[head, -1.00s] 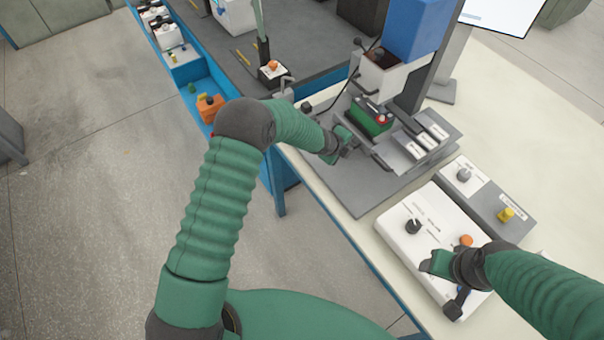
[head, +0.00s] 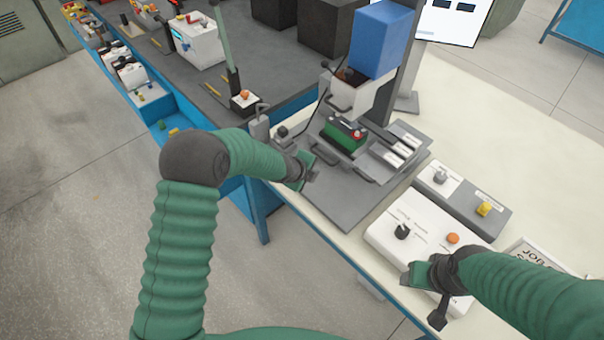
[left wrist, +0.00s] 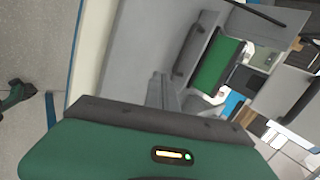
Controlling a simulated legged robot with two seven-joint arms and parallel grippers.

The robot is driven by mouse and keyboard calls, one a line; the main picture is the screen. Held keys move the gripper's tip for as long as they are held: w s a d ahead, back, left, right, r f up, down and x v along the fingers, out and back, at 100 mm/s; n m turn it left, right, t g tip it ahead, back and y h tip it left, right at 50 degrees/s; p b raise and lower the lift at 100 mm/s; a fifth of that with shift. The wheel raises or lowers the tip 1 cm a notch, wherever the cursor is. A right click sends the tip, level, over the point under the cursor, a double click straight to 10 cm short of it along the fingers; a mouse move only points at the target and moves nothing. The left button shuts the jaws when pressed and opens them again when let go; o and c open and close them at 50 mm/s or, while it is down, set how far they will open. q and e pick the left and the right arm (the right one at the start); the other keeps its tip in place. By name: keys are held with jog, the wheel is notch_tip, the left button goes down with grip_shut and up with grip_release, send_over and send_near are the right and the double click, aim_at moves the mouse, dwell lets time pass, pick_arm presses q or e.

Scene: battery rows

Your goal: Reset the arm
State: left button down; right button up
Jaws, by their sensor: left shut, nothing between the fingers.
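My left gripper (head: 310,176) is shut and empty. It hangs over the front left edge of the grey fixture plate (head: 345,212), apart from the green battery (head: 341,139). The battery sits in the fixture with a red cap on top. In the left wrist view the battery (left wrist: 216,76) shows beyond my gripper's body, and the narrow fingers (left wrist: 160,92) point toward the plate with nothing between them. My right gripper (head: 424,296) is above the front edge of the white control box (head: 388,238).
A press with a blue top (head: 380,40) stands behind the fixture. A grey panel with a yellow button (head: 484,209) lies to the right. A blue-edged bench with a grey mat (head: 262,78) is at the back left. Floor is clear at left.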

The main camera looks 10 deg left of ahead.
pick_arm(q)
jog(key=s+a+r+n+g+y, duration=0.1)
jog(key=s+a+r+n, duration=0.2)
jog(key=s+n, duration=0.25)
jog(key=s+a+r+n+g+y, duration=0.1)
jog(key=s+a+r+n+y, duration=0.2)
jog(key=s, duration=0.4)
jog(key=s+a+r+n+g, duration=0.1)
jog(key=s+r+n+g, duration=0.1)
jog(key=s+n, duration=1.2)
jog(key=shift+s+r+g+h, duration=0.25)
jog(key=shift+s+g+h, duration=0.2)
jog(key=shift+s, duration=1.6)
pick_arm(e)
jog(key=shift+w+d+f, duration=0.1)
jog(key=shift+w+d, duration=0.1)
jog(key=shift+d, duration=0.25)
jog(key=shift+w+d+f, duration=0.1)
jog(key=shift+w+d, duration=0.05)
jog(key=shift+d, duration=0.3)
